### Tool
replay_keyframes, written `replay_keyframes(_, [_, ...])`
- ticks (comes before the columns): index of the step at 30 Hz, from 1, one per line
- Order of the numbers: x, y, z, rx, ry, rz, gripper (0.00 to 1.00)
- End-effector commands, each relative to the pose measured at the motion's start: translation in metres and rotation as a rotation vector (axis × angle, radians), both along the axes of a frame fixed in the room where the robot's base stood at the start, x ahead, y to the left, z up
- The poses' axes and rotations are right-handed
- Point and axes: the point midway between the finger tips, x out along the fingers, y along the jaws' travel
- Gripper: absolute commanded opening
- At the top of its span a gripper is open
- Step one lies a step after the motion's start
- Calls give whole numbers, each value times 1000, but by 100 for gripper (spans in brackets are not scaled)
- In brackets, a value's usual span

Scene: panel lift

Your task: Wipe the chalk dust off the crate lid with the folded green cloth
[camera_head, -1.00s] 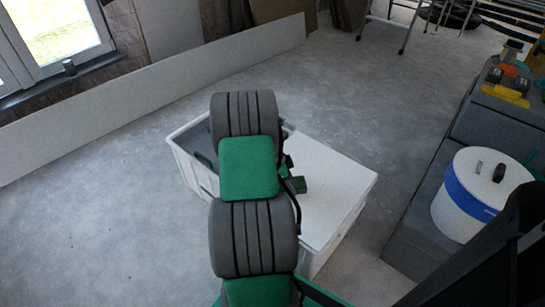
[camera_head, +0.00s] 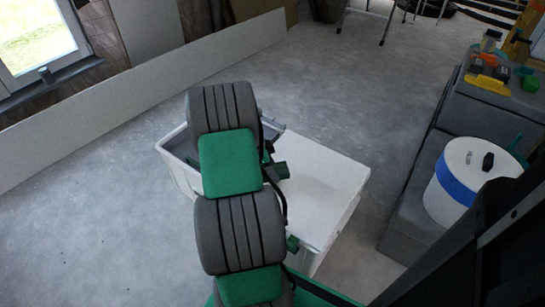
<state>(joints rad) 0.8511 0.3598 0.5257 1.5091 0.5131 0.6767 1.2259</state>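The white crate (camera_head: 180,172) stands on the floor in the middle of the view. Its left part looks open and grey inside. A flat white surface, which looks like the crate lid (camera_head: 322,180), covers the right part. I cannot make out chalk dust on it. My grey and green arm crosses in front and hides much of the crate. A small dark green piece (camera_head: 278,171) shows beside the arm at the lid's left side; I cannot tell whether it is the folded cloth or part of my gripper. My gripper's fingers cannot be made out behind the arm.
A white bucket with a blue band (camera_head: 461,186) stands on a grey bench (camera_head: 408,218) at the right, with several small tools at its far end. A long pale board (camera_head: 130,100) leans along the left wall. The concrete floor behind the crate is clear.

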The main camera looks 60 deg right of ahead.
Motion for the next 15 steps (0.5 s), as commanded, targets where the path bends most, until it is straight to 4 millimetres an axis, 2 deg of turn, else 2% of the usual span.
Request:
replay_keyframes(1, [0,0,8,-1,-1,0,23])
replay_keyframes(9, [1,1,32,-1,0,4,23])
replay_keyframes(15, [2,1,42,0,0,5,23])
